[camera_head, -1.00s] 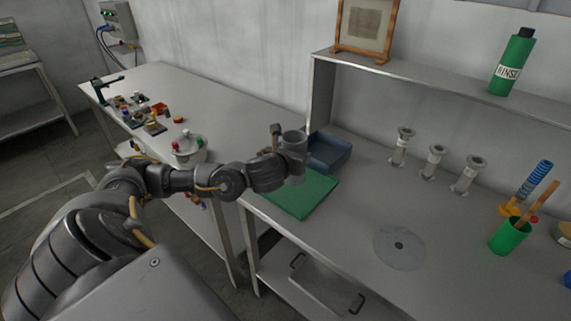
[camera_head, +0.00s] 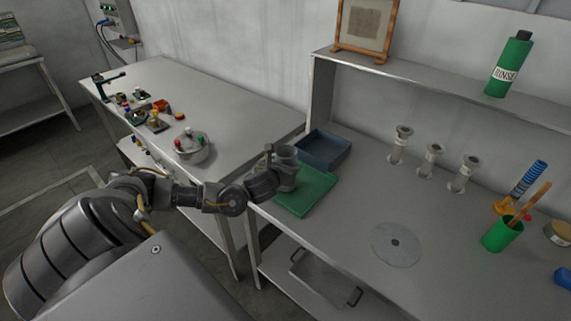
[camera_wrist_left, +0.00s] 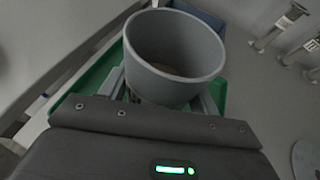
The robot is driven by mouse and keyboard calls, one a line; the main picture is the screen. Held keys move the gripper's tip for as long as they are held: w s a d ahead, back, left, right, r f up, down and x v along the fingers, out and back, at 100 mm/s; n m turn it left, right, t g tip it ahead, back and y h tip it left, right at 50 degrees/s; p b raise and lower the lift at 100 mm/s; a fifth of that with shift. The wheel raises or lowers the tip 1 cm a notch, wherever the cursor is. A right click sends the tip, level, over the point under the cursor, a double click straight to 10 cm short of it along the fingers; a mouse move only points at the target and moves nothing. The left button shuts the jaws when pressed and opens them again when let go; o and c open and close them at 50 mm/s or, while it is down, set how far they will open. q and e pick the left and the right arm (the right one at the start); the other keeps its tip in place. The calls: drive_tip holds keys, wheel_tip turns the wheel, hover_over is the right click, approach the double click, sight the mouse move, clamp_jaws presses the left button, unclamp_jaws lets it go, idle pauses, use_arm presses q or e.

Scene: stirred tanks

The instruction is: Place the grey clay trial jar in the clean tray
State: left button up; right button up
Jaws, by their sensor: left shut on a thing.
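My left gripper (camera_head: 284,178) is shut on the jar. The jar hides most of the fingers. A blue-grey tray (camera_head: 335,155) lies just behind and right of the jar, and looks empty; I cannot tell if it is the clean tray. My right gripper is not in view.
Several grey flanged tubes (camera_head: 430,160) stand at the back. A grey disc (camera_head: 396,245) lies mid-table, with a green cup (camera_head: 502,235) to the right. A bowl (camera_head: 192,151) stands on the left table.

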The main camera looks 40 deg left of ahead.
use_arm(q)
drive_tip(key=shift+f, duration=0.2)
drive_tip(key=o, duration=1)
drive_tip(key=shift+r, duration=0.1)
